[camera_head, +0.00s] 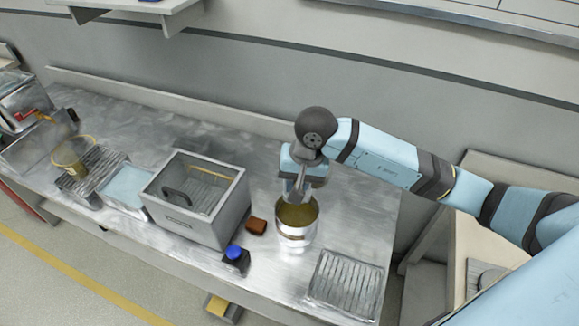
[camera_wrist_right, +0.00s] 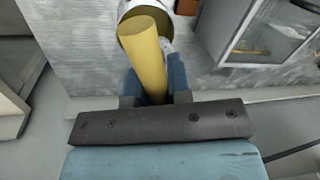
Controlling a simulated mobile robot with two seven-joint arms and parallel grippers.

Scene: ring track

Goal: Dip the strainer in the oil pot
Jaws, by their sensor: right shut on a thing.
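The oil pot (camera_head: 296,232) is a silver round pot with yellow-brown contents, standing on the metal counter. My right gripper (camera_head: 298,188) is directly above its back rim, pointing down. In the right wrist view my right gripper (camera_wrist_right: 153,88) is shut on a thick yellow rod (camera_wrist_right: 147,55), which looks like the strainer's handle. The rod's far end reaches over the pot (camera_wrist_right: 127,8), whose rim shows at the top edge. The strainer's basket is not clearly visible, so I cannot tell whether it is in the oil. My left gripper is not in view.
A grey open box (camera_head: 222,222) stands left of the pot, with a small brown block (camera_head: 256,226) between them. A dark item with a blue cap (camera_head: 233,254) is in front. A ribbed tray (camera_head: 346,282) lies right. A yellow-rimmed container (camera_head: 72,153) is far left.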

